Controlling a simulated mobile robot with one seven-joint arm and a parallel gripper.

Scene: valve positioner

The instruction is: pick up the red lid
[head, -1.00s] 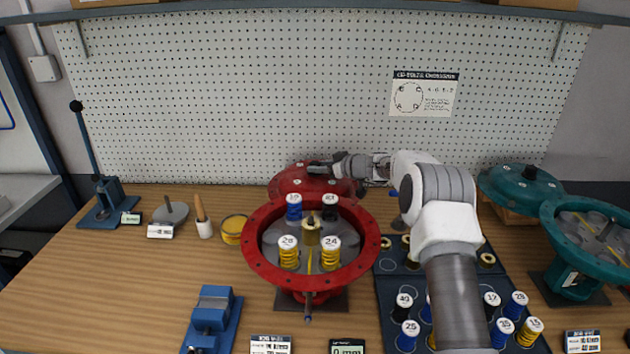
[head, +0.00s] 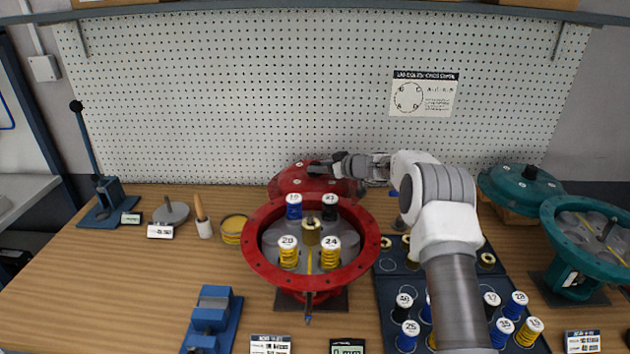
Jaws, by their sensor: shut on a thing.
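The red lid (head: 300,181) is a domed red cover behind the red valve housing, close to the pegboard. My gripper (head: 318,168) reaches in from the right and is shut on the dark handle at the top of the lid. The lid's front edge is partly hidden by the housing. The red housing (head: 262,262) stands open in front, with yellow, blue and black numbered springs and a brass post inside. Whether the lid rests on a support or is clear of it cannot be told.
A blue vise (head: 211,318) stands front left. A dark tray (head: 392,290) of numbered springs lies right of the housing under my arm. A teal lid (head: 521,185) and teal housing (head: 575,270) are at the right.

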